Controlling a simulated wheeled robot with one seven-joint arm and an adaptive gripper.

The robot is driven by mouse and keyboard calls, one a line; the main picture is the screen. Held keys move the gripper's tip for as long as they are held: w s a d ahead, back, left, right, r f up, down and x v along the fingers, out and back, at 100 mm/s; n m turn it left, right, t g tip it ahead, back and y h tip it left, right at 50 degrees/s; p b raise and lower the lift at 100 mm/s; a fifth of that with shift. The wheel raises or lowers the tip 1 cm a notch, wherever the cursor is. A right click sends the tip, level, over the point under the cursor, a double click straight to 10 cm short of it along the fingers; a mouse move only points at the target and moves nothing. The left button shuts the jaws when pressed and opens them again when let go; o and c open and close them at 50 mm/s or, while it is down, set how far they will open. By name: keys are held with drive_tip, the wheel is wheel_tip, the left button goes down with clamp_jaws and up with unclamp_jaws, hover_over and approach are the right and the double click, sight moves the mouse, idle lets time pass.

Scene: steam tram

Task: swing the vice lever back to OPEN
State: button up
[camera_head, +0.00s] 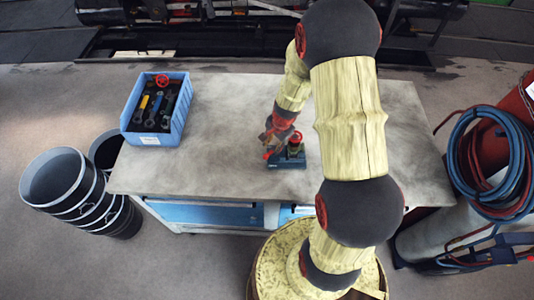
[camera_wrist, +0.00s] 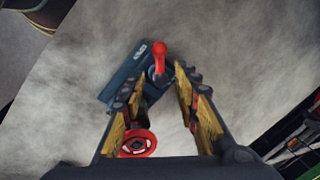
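The vice is a small dark blue block (camera_head: 290,163) near the bench's front edge. It also shows in the wrist view (camera_wrist: 122,77), with a small white label I cannot read. Its red-knobbed lever (camera_wrist: 160,57) points up in the wrist view; the red knob (camera_head: 267,155) shows at the vice's left in the head view. A red handwheel (camera_wrist: 137,143) lies below, partly behind my left finger. My gripper (camera_wrist: 158,77) is open over the vice, with the lever between its fingertips. I cannot tell whether either finger touches it. My arm partly hides the area in the head view.
The grey workbench (camera_head: 225,110) is mostly clear. A blue bin (camera_head: 150,142) with tools and a red wheel stands at its left. Black buckets (camera_head: 65,185) stand on the floor left of it. A cylinder with coiled hoses (camera_head: 490,160) stands to the right.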

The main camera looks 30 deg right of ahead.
sight(270, 153)
drive_tip(key=f, duration=0.3)
drive_tip(key=w+f+b, duration=0.1)
drive_tip(key=f, duration=0.2)
drive_tip(key=shift+w+a, duration=0.1)
drive_tip(key=shift+c, duration=1.2)
clamp_jaws()
